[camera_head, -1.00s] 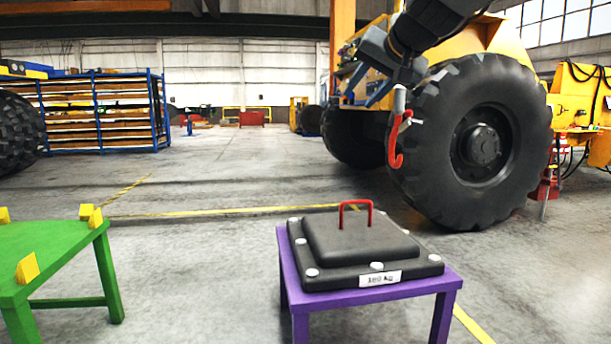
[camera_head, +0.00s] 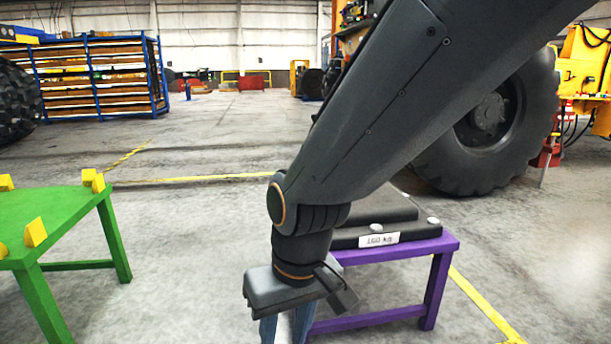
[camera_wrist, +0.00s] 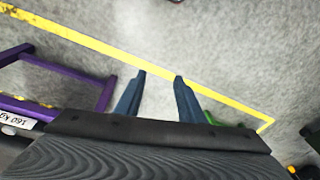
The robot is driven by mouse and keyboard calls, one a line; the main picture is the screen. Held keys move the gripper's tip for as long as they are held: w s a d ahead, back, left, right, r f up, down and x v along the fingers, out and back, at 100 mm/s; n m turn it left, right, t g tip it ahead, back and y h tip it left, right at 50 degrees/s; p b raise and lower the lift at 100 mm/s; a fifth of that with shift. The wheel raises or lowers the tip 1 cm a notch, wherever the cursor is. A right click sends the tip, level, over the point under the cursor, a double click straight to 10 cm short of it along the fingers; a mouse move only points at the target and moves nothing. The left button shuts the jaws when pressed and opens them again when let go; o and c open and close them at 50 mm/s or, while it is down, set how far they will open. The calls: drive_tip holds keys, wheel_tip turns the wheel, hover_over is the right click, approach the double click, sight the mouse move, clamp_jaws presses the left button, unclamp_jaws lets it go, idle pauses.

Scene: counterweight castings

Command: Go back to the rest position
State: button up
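My gripper (camera_head: 286,330) points down at the bottom of the head view, in front of and left of the purple table (camera_head: 440,245). Its blue fingers are apart in the wrist view (camera_wrist: 155,85), with only floor and a yellow line between them. A dark casting (camera_head: 400,215) with pale bolts and a white label lies on the purple table. My arm hides its left part and its red handle. The wrist view shows the label (camera_wrist: 18,121) at the left edge, beside the purple table frame (camera_wrist: 60,72).
A green table (camera_head: 70,215) with yellow blocks (camera_head: 35,232) stands at the left. A large black wheel (camera_head: 490,130) of a yellow machine is behind at the right. A blue rack (camera_head: 95,75) stands far left. Floor between the tables is bare.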

drive_tip(key=s+d+f+n+g+h, duration=0.1)
drive_tip(key=s+d+f, duration=0.1)
drive_tip(key=s+f, duration=0.3)
drive_tip(key=d+r+m+p, duration=0.3)
drive_tip(key=d+r+p, duration=0.7)
drive_tip(key=r+p, duration=0.4)
drive_tip(key=s+d+r+m+p, duration=0.1)
drive_tip(key=d+r+m+p, duration=0.2)
drive_tip(key=d+r+p, duration=0.7)
wheel_tip(320, 180, up, 4)
drive_tip(key=p, duration=0.3)
drive_tip(key=shift+s+d+r+m+h+p, duration=0.2)
drive_tip(key=shift+d+m+h+p, duration=0.1)
drive_tip(key=shift+h+p, duration=0.1)
